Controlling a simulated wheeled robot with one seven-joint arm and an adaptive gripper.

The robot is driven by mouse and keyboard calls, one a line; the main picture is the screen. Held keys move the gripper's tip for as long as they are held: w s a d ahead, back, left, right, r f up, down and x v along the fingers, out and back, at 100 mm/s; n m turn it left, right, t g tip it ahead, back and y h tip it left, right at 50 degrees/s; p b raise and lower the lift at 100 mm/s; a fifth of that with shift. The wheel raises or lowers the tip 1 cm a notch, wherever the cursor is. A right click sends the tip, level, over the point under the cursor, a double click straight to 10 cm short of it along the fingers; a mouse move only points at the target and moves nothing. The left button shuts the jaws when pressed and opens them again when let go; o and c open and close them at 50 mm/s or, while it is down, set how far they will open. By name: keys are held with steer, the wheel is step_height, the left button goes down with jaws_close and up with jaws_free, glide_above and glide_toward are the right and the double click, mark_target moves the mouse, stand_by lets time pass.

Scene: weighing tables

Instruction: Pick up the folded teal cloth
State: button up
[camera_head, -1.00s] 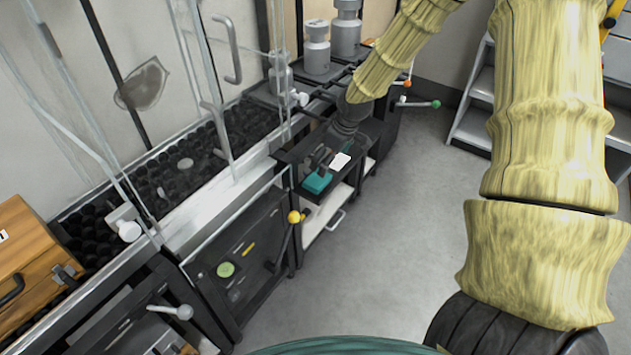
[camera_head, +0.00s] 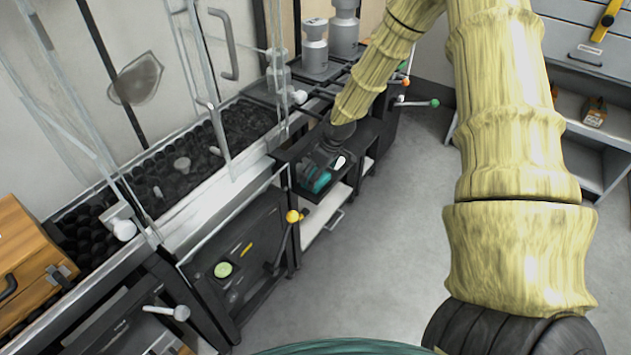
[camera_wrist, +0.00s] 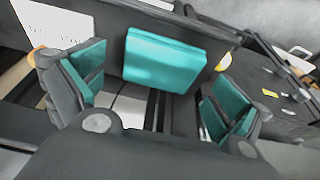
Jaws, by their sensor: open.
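The folded teal cloth (camera_head: 321,182) lies on a dark shelf-like top beside the bench. In the wrist view the cloth (camera_wrist: 165,62) is a flat teal block between and slightly beyond my fingers. My gripper (camera_wrist: 158,88) is open, with teal-padded fingers to the left and right of the cloth and gaps on both sides. In the head view my gripper (camera_head: 322,165) is low over the cloth and hides part of it. I cannot tell how much height is left between the fingertips and the top.
A white item (camera_head: 340,162) lies close to the cloth; it also shows in the wrist view (camera_wrist: 50,24). Metal canisters (camera_head: 314,48) stand behind.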

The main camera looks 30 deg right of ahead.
steer(key=shift+x, duration=0.85)
steer(key=c, duration=0.8)
steer(key=shift+s, duration=0.1)
steer(key=shift+r, duration=0.15)
step_height(320, 180, up, 3)
steer(key=shift+r, duration=0.15)
steer(key=s+a, duration=0.3)
steer(key=s, duration=0.4)
steer(key=s+a+r, duration=0.1)
steer(key=s+a, duration=0.3)
steer(key=s, duration=0.3)
steer(key=shift+a+r+p, duration=0.25)
steer(key=shift+a+p, duration=0.05)
steer(key=shift+p, duration=0.1)
